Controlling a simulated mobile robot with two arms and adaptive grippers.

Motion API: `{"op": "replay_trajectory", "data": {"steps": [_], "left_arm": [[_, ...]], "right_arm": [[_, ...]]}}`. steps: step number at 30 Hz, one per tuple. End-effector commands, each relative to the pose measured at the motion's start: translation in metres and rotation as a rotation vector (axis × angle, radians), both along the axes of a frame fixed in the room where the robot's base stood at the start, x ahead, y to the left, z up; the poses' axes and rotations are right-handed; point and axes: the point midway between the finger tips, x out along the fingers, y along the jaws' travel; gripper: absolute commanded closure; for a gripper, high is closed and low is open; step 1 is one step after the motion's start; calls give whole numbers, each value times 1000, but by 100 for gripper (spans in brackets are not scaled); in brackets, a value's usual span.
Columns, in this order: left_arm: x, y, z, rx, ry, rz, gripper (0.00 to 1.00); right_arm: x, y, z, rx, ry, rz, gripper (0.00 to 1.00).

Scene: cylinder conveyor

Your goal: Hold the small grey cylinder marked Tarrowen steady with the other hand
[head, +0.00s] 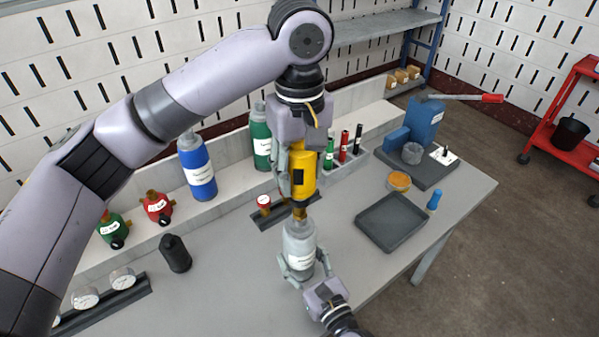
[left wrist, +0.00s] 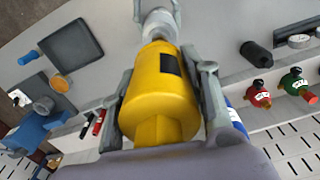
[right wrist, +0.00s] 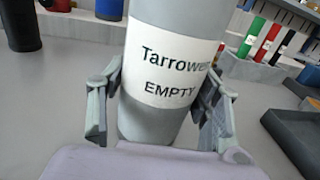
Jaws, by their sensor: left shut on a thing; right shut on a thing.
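The small grey cylinder (head: 299,240) stands upright on the table, with a white label. In the right wrist view the cylinder (right wrist: 160,120) reads "Tarrowen" and "EMPTY". My right gripper (head: 303,270) is shut around its lower body, one finger on each side; the fingers also show in the right wrist view (right wrist: 160,108). My left gripper (head: 298,165) is shut on a yellow tool (head: 303,172), held upright over the cylinder's top. In the left wrist view the yellow tool (left wrist: 160,95) lies between the fingers, its end at the cylinder's neck (left wrist: 157,22). Whether they touch is unclear.
A blue cylinder (head: 196,168) and a green cylinder (head: 261,140) stand at the back. Red (head: 158,207) and green (head: 113,230) regulators, gauges (head: 84,298) and a black cap (head: 175,253) lie left. An empty dark tray (head: 391,222) lies right.

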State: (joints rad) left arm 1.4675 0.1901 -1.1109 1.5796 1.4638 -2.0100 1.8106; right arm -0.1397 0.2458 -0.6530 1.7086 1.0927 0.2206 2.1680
Motion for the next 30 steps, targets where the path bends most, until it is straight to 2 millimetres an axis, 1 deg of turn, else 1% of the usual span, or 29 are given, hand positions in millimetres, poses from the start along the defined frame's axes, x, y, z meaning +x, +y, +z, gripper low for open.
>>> {"op": "replay_trajectory", "data": {"steps": [5,12,20,27,30], "left_arm": [[0,0,4,0,-2,1,100],[1,0,21,0,-3,1,100],[0,0,30,0,-2,1,100],[1,0,47,0,-3,1,100],[0,0,51,0,-1,1,100]], "right_arm": [[0,0,0,0,0,0,75],[0,0,0,0,0,0,75],[0,0,0,0,0,0,75],[0,0,0,0,0,0,75],[0,0,0,0,0,0,75]]}}
